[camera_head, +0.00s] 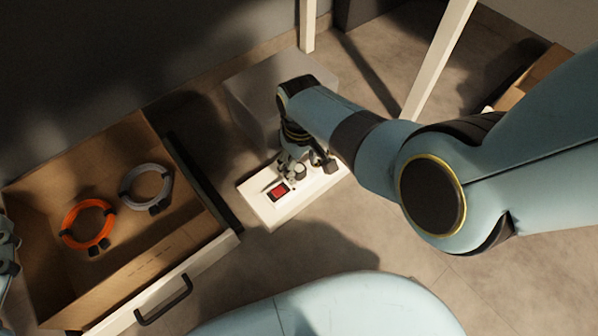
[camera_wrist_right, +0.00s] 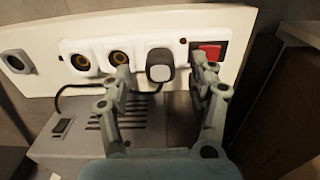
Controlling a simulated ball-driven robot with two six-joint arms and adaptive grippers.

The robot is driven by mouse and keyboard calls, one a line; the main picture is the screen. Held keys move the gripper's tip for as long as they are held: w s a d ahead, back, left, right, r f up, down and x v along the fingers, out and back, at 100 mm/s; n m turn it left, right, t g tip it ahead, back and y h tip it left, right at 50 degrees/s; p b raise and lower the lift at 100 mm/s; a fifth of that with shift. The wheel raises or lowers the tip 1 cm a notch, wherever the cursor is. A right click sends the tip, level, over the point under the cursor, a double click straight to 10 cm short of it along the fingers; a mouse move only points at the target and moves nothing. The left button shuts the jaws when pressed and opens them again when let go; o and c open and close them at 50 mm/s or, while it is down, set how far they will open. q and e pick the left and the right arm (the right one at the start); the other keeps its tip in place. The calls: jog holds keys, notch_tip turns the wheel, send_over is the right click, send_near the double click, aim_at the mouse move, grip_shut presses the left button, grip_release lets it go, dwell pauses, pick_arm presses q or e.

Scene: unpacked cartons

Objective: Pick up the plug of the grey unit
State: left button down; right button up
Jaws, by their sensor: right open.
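A grey plug (camera_wrist_right: 160,66) sits in a socket of the white power strip (camera_head: 283,208), beside the strip's red switch (camera_wrist_right: 208,52). The strip also shows in the right wrist view (camera_wrist_right: 45,40). A dark cable (camera_wrist_right: 62,92) runs along the grey unit (camera_wrist_right: 75,150), which has vent slots; the unit also shows in the head view (camera_head: 240,95). My right gripper (camera_wrist_right: 160,72) is open, with one finger on each side of the plug and gaps between; in the head view it is over the strip (camera_head: 308,168). Part of my left arm shows at the left edge; its jaws cannot be made out.
An open drawer-like carton (camera_head: 130,265) with a black handle stands at the left, holding an orange cable coil (camera_head: 72,237) and a grey coil (camera_head: 164,175). A pale table leg (camera_head: 440,55) rises behind my right arm. Another carton (camera_head: 540,75) lies at the right.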

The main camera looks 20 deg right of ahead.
jog(key=shift+f+b, duration=0.6)
jog(key=shift+f, duration=0.25)
jog(key=shift+f+b, duration=0.45)
jog(key=shift+f, duration=0.1)
pick_arm(q)
jog(key=w+d+r+m+t+h, duration=0.1)
jog(key=w+r+t, duration=0.1)
jog(key=r, duration=0.5)
jog(key=w+r+m+t+h, duration=0.1)
jog(key=r+t, duration=0.3)
jog(key=r, duration=0.3)
jog(key=shift+w+d+r+t+h, duration=0.3)
jog(key=shift+w+d+h, duration=0.05)
jog(key=shift+h, duration=0.05)
pick_arm(e)
grip_shut()
